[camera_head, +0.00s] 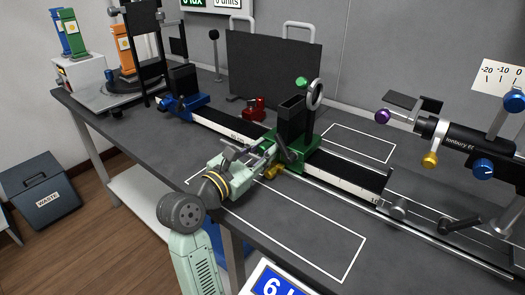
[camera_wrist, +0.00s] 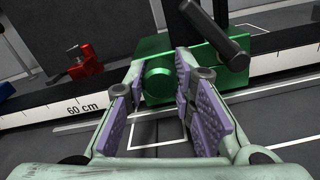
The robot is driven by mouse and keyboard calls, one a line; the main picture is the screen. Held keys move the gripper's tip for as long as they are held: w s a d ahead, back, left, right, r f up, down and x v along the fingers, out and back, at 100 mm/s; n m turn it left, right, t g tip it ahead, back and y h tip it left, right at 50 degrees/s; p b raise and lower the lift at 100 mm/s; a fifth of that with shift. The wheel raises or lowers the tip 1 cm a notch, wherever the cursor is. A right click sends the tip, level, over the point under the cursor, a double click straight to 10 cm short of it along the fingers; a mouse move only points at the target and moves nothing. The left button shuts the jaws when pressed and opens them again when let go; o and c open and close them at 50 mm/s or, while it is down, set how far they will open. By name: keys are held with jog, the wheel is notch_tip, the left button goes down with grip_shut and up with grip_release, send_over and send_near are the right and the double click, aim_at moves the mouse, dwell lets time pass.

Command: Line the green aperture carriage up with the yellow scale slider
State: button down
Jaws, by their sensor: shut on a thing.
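The green aperture carriage (camera_head: 303,157) sits on the black scale rail with a dark upright block and a ring-shaped part on top. In the wrist view its green body (camera_wrist: 209,65) and round front knob (camera_wrist: 158,85) show. My gripper (camera_head: 268,155) reaches the carriage's front side; in the wrist view its purple-padded fingers (camera_wrist: 158,90) are shut on the knob from both sides. A small yellow piece (camera_head: 274,171), likely the yellow scale slider, shows just below the gripper at the rail's front. It is partly hidden and not seen in the wrist view.
The rail (camera_head: 345,180) runs diagonally across the grey bench, with a blue carriage (camera_head: 183,106) farther left and a red block (camera_head: 254,109) behind. A black instrument (camera_head: 460,138) with coloured knobs stands at right. A white outlined area (camera_head: 335,245) in front is clear.

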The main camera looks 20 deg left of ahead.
jog(key=c, duration=1.3)
grip_release()
jog(key=shift+c, duration=0.2)
jog(key=v, duration=1.2)
